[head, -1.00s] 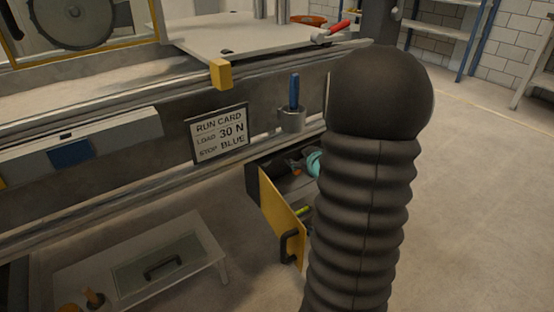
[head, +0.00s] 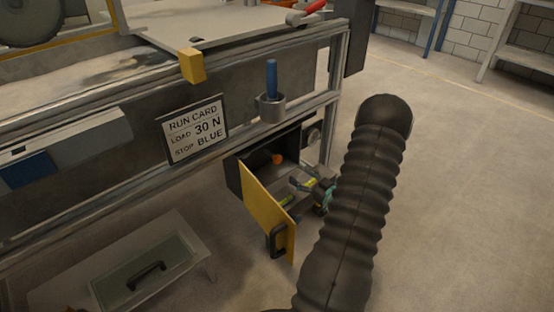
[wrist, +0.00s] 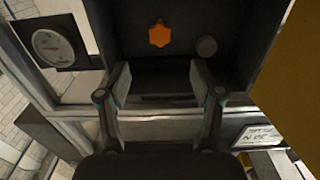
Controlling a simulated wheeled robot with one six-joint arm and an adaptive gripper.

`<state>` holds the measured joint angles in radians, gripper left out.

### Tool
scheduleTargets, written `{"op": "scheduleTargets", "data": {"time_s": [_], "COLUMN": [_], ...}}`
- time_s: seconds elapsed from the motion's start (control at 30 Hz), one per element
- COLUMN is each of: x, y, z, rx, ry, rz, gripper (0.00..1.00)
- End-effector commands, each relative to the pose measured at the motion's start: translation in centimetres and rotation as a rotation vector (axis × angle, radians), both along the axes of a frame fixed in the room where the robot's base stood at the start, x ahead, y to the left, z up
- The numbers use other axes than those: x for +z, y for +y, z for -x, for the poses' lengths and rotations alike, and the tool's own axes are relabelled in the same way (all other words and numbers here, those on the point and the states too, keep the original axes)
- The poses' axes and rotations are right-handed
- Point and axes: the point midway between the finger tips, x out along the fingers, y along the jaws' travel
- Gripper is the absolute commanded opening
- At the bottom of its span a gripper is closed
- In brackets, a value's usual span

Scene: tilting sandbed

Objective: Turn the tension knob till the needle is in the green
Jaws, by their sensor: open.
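The tension knob is probably the orange lobed knob (wrist: 159,35) on the back wall of an open dark box; in the head view it is a small orange spot (head: 278,158). A round white dial (wrist: 52,46) sits left of the box in the wrist view and is partly seen beside the box in the head view (head: 314,134). Its needle and any green band are too small to read. My gripper (wrist: 160,78) is open and empty, at the box mouth, apart from the knob. It shows small beside my black arm in the head view (head: 312,187).
A grey round knob (wrist: 206,46) is right of the orange one. The box's yellow door (head: 265,212) stands open. A run card (head: 194,130) reads 30 N, stop blue. The floor at right is clear.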

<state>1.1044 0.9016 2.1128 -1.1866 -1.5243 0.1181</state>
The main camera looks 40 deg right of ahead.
Motion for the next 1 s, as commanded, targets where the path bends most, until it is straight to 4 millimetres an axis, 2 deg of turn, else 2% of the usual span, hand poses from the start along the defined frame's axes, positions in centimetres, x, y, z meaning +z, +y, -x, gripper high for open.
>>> {"op": "scheduleTargets", "data": {"time_s": [0.4,0.6,0.8,1.0], "x": [0.1,0.1,0.0,0.0], "y": [0.7,0.9,1.0,1.0], "z": [-7.8,-10.6,-11.9,-12.1], "rx": [0.003,0.001,0.0,-0.001], "ry": [0.001,0.001,0.002,0.002], "rz": [0.001,0.001,0.0,0.0], "gripper": [0.66,0.66,0.66,0.66]}}
